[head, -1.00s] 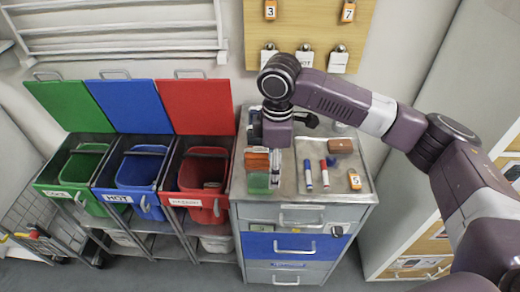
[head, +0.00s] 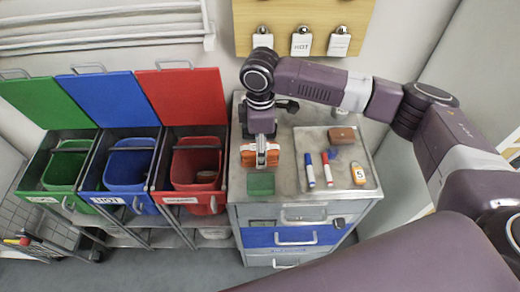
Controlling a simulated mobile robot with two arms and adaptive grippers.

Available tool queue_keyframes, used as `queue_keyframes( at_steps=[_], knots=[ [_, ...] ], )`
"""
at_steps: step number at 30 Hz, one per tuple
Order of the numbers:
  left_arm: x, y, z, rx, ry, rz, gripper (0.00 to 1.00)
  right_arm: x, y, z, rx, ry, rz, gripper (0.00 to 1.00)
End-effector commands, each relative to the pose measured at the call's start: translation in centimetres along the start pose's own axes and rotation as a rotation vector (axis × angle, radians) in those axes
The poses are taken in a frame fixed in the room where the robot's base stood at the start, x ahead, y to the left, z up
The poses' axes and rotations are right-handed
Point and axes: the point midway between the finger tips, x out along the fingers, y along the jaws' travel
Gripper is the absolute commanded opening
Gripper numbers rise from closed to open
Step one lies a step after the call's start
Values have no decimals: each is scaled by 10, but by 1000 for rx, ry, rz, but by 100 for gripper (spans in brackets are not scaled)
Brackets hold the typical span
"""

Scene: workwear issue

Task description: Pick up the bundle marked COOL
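My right gripper (head: 261,160) points down over the left part of the cabinet top. Its fingers are at the middle of an orange bundle (head: 246,156), with orange showing on both sides, and appear shut on it. The orange bundle looks slightly raised. A green bundle (head: 261,184) lies just in front of it on the cabinet top. No marking is readable on either bundle, so I cannot tell which is marked COOL. My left gripper is not in view.
Green (head: 65,167), blue (head: 131,167) and red (head: 197,165) bins stand left of the cabinet (head: 303,213), lids up; the blue one's label reads HOT. A tray (head: 352,184) on the right holds markers (head: 310,172), a brown block (head: 341,135) and an orange-white tag (head: 359,174). Padlocks (head: 300,44) hang behind.

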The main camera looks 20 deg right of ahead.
Motion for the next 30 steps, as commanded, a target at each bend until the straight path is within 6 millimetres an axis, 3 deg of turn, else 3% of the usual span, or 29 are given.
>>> queue_keyframes(
  at_steps=[6, 13, 26, 30],
  knots=[
    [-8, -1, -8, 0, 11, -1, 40, 22, 0, 0, -1, 0, 0, 59],
    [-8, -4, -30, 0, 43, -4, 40, 23, 0, 0, -2, 0, 1, 59],
    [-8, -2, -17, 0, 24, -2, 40, 23, 0, 0, -1, 1, 1, 12],
    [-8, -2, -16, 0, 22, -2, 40, 22, 0, -1, -1, 1, 2, 10]
  ],
)
